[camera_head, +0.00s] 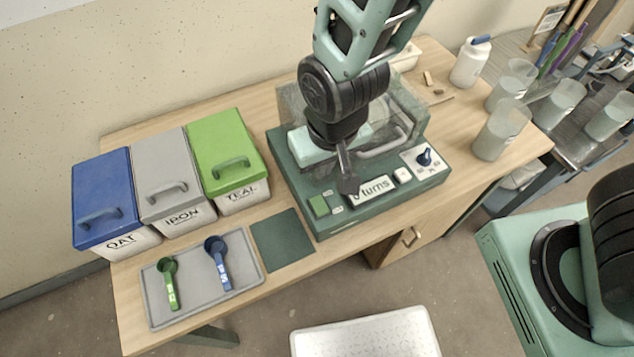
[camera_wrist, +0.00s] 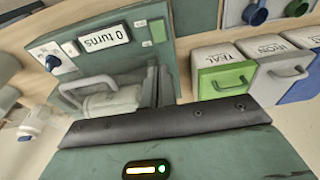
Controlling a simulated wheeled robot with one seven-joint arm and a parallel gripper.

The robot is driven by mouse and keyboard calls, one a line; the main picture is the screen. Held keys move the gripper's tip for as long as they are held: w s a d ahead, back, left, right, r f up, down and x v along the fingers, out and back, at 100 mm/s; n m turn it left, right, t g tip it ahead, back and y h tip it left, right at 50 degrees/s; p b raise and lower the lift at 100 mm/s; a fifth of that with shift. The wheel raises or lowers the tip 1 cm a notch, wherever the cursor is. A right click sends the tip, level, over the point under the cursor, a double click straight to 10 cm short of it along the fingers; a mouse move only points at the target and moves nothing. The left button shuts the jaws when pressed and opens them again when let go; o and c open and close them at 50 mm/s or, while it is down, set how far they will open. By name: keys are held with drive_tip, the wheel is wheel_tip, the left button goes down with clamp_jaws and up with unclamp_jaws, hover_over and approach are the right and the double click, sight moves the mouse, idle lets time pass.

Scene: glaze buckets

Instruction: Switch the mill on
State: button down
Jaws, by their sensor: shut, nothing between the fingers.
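The mill (camera_head: 300,180) is a dark green machine with a clear cover and a grey handle on the wooden table. Its front panel carries a green button (camera_head: 318,205) at the left, a display (camera_head: 374,188), a pale button (camera_head: 402,175) and a blue knob (camera_head: 424,157). In the wrist view the display (camera_wrist: 103,36) reads "0 turns", and the green button (camera_wrist: 157,30) and blue knob (camera_wrist: 52,62) are in sight. My gripper (camera_head: 348,187) is shut and empty, pointing down over the panel between green button and display. Whether it touches the panel I cannot tell.
Blue, grey and green lidded bins (camera_head: 228,150) stand left of the mill. A grey tray (camera_head: 245,274) holds a green and a blue scoop. A dark green mat (camera_head: 283,240) lies before the mill. Translucent cups (camera_head: 500,130) and a white bottle (camera_head: 470,65) stand at the right.

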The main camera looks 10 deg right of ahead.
sight(317, 199)
drive_tip(key=f, duration=0.4)
drive_tip(key=w+f+p, duration=0.1)
drive_tip(key=f, duration=0.4)
drive_tip(key=w+f, duration=0.1)
drive_tip(key=f, duration=0.3)
drive_tip(key=shift+w+a+f, duration=0.1)
drive_tip(key=shift+a+f, duration=0.05)
drive_tip(key=shift+a, duration=0.15)
drive_tip(key=shift+f, duration=0.25)
